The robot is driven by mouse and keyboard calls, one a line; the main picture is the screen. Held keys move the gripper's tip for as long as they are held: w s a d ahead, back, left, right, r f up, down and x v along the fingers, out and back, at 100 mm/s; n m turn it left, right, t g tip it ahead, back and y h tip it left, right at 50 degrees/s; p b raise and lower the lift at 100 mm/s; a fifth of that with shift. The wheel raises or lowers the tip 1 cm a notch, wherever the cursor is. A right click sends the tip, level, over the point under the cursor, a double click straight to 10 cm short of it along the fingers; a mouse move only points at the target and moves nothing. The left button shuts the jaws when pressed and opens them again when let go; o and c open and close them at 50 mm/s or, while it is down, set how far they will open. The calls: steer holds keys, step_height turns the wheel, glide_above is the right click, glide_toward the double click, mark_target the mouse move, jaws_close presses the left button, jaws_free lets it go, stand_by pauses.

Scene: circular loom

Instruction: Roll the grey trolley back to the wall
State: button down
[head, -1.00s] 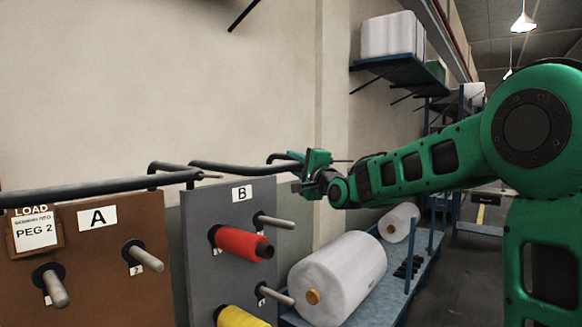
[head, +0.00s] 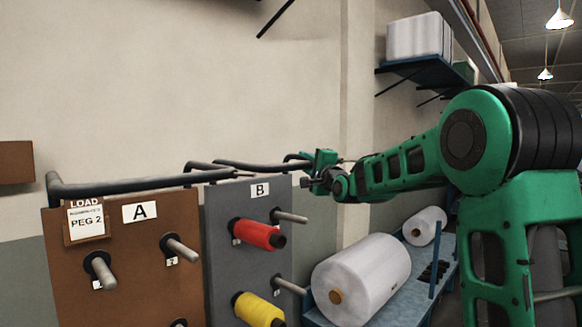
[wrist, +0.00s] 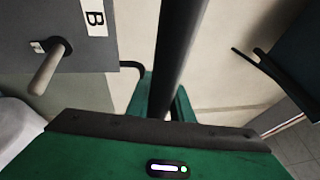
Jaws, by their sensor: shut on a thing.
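The grey trolley (head: 225,255), marked B, stands in the middle of the head view; its grey panel (wrist: 60,20) also shows in the wrist view. It carries a red spool (head: 258,235) and a yellow spool (head: 258,310) on pegs. A black handle bar (head: 260,167) runs along its top. My gripper (head: 312,172) is shut on this bar at its right end. In the wrist view the dark bar (wrist: 178,60) runs between the green fingers. The pale wall (head: 180,80) rises behind the trolley. The trolley's base is out of view.
A brown trolley (head: 140,260), marked A, stands close on the left with its own black bar (head: 120,185). A blue rack (head: 435,290) with large white rolls (head: 365,275) stands close on the right. A wall shelf (head: 410,70) is above. A pillar (head: 357,110) juts from the wall.

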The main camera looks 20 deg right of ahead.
steer(key=shift+w+a+f, duration=0.25)
steer(key=shift+a+f, duration=0.05)
steer(key=shift+f, duration=0.15)
steer(key=c, duration=1.6)
jaws_free()
steer(key=shift+w, duration=0.1)
steer(key=shift+o, duration=0.2)
steer(key=a+v, duration=0.1)
steer(key=v, duration=0.9)
steer(key=shift+s+d, duration=0.4)
steer(key=shift+d, duration=0.1)
